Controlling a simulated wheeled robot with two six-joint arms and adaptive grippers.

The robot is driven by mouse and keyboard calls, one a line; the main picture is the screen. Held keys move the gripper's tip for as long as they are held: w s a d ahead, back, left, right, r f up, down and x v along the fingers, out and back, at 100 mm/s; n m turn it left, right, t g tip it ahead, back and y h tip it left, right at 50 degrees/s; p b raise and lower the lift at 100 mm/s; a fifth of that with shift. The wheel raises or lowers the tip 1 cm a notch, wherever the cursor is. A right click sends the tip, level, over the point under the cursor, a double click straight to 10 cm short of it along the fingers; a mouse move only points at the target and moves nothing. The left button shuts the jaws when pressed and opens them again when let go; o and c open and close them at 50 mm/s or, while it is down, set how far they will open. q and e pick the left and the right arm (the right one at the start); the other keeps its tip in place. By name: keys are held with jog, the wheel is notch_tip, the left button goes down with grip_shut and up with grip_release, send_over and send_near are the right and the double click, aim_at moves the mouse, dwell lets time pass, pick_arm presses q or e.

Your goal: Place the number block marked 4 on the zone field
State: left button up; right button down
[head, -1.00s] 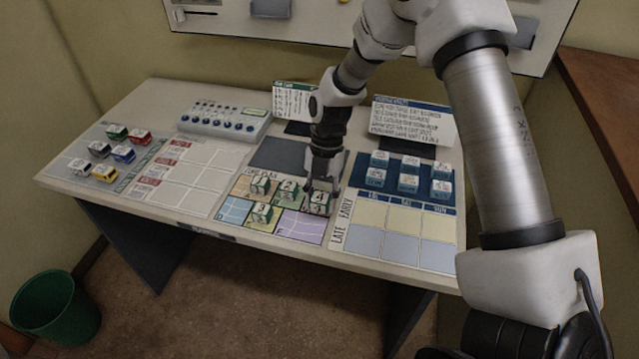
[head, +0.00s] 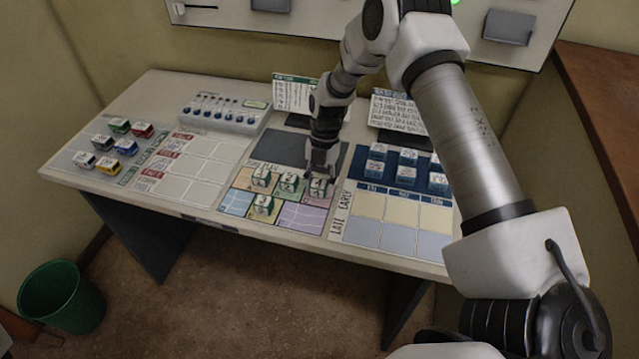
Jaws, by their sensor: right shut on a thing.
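The zone field (head: 301,217) is a map of coloured patches, orange, green, blue and purple, at the front middle of the desk. My right gripper (head: 319,176) reaches down over its back right part and is shut on a white-and-green number block (head: 318,188), whose mark looks like a 4. Whether this block touches the field or hangs slightly above it is hard to tell. Block 2 (head: 289,183) is just to its left, with block 1 (head: 262,177) further left. Block 3 (head: 263,205) stands in front of them. My left gripper is out of view.
A dark grey pad (head: 281,147) lies behind the field. Several blue-and-white blocks (head: 408,160) stand at right above the shift grid (head: 384,222). Toy vehicles (head: 127,147) and a white grid (head: 189,170) are at left. A switch box (head: 222,116) and two sign cards (head: 295,95) stand behind.

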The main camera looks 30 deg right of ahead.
jog(key=shift+f, duration=0.35)
jog(key=shift+s+r, duration=0.1)
jog(key=c, duration=0.8)
grip_release()
jog(key=shift+o, duration=0.6)
